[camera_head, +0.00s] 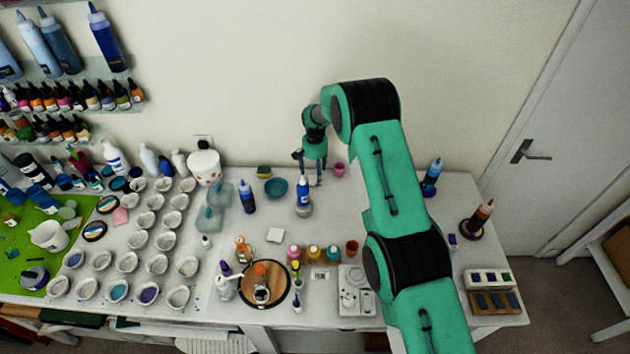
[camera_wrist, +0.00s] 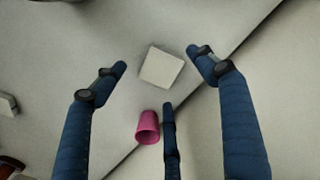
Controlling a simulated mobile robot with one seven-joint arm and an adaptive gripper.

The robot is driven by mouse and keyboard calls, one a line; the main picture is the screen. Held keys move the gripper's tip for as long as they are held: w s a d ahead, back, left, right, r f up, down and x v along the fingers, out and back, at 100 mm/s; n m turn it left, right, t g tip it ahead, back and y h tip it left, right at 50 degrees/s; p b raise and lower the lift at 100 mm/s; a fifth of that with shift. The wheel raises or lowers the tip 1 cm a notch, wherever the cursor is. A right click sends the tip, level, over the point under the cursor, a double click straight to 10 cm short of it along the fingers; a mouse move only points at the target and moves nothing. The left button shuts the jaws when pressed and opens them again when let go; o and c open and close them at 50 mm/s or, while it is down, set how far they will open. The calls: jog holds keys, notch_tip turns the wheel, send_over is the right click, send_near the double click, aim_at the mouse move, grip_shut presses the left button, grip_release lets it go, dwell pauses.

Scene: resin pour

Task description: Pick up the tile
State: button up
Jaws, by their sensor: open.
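A small white square tile (camera_wrist: 161,67) lies flat on the pale worktop in the wrist view, between the spread fingertips of my gripper (camera_wrist: 160,78). The blue fingers are open, with nothing held; the tile shows clear of them. In the head view my gripper (camera_head: 309,178) points down near the back of the table.
Several small paint jars (camera_head: 313,253) and a round wooden board (camera_head: 284,290) are nearer the front. The wall is close behind. Many white cups crowd the left.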

aim_at(315, 180)
jog(key=shift+f, duration=1.4)
jog(key=c, duration=1.5)
